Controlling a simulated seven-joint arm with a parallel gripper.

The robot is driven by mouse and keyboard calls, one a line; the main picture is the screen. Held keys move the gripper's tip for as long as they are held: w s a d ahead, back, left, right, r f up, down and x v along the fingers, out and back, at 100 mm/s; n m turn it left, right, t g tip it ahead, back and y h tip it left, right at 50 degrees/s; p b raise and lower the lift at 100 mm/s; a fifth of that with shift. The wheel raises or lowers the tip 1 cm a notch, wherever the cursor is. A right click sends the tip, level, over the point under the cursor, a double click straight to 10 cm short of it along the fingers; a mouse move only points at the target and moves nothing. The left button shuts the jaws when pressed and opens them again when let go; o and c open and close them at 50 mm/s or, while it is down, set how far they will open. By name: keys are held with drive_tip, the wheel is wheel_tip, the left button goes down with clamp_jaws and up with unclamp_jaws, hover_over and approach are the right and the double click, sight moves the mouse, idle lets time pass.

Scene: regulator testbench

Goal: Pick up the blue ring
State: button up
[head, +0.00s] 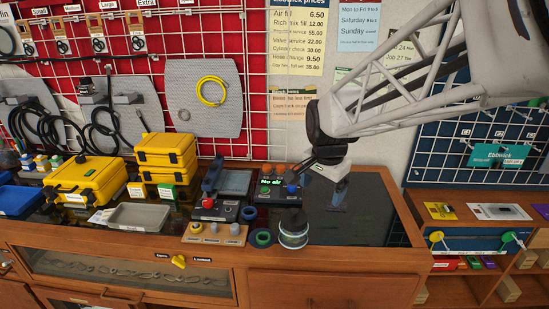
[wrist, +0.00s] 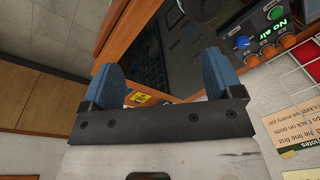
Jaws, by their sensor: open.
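A small dark blue ring (head: 249,213) lies on the counter, just behind a green ring (head: 263,239) and beside the black control box. My gripper (head: 339,196) hangs over the dark glass counter top, to the right of the blue ring and apart from it. In the wrist view my gripper (wrist: 160,82) shows its two blue fingers spread wide, with nothing between them. I cannot make out the blue ring in the wrist view.
The test box with the "No air" display (head: 271,183) stands behind. A grey tray (head: 139,217) and yellow cases (head: 84,180) are at left. The glass right of the container is mostly clear.

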drive_tip(key=w+a+f+m, duration=0.4)
drive_tip(key=w+a+f, duration=0.3)
drive_tip(key=w+a, duration=0.35)
drive_tip(key=m+g, duration=0.1)
drive_tip(key=m, duration=0.3)
approach(251, 209)
drive_tip(key=shift+s+f, duration=0.25)
drive_tip(key=shift+s, duration=0.35)
drive_tip(key=shift+f, duration=0.15)
drive_tip(key=shift+f, duration=1.15)
drive_tip(key=shift+f, duration=0.15)
drive_tip(key=shift+s+f, duration=0.1)
drive_tip(key=shift+f, duration=2.35)
